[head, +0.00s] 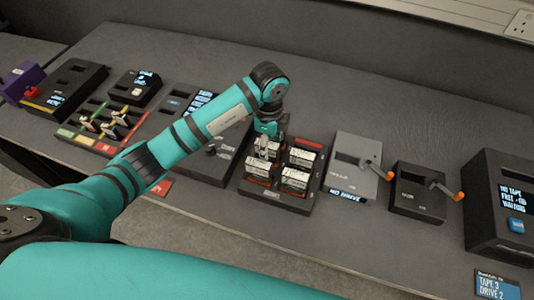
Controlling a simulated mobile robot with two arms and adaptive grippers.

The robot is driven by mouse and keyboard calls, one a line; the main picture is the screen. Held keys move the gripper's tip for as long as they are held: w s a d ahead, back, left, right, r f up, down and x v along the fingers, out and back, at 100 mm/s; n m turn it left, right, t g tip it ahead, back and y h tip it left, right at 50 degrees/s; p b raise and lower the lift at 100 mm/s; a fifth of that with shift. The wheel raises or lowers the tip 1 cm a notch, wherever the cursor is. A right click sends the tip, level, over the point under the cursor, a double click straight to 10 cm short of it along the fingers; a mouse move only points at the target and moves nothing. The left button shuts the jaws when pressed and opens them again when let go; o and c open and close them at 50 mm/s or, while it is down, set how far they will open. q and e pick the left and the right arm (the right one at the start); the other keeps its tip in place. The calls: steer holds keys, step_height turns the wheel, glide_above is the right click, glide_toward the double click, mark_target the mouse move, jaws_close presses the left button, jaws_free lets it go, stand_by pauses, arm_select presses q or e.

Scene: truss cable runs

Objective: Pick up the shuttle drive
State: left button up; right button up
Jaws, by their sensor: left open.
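My left arm reaches across from the left, and my left gripper (262,147) points down over the back left part of a dark tray (285,202). The tray holds several small white-and-dark blocks with orange edges, among them one at the front right (294,180). The gripper is open; its fingertips are small here and partly overlap the back left block (268,152). I cannot tell whether they touch it. No label I can read marks any block as the shuttle drive. My right gripper is not in view.
Right of the tray stand a grey box (355,165) and a black box (416,192), each with an orange-knobbed crank, then a larger black unit (505,205) with a screen. Left are a rack of small sticks (88,140) and dark devices. The bench behind is clear.

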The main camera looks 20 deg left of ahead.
arm_select(q)
steer(key=f, duration=0.1)
steer(key=f+p, duration=0.1)
steer(key=f, duration=0.2)
steer(key=shift+w+a+p, duration=0.1)
steer(key=shift+a+p, duration=0.15)
steer(key=shift+p, duration=0.15)
steer(key=shift+f, duration=0.7)
jaws_close()
steer(key=shift+w+r, duration=0.1)
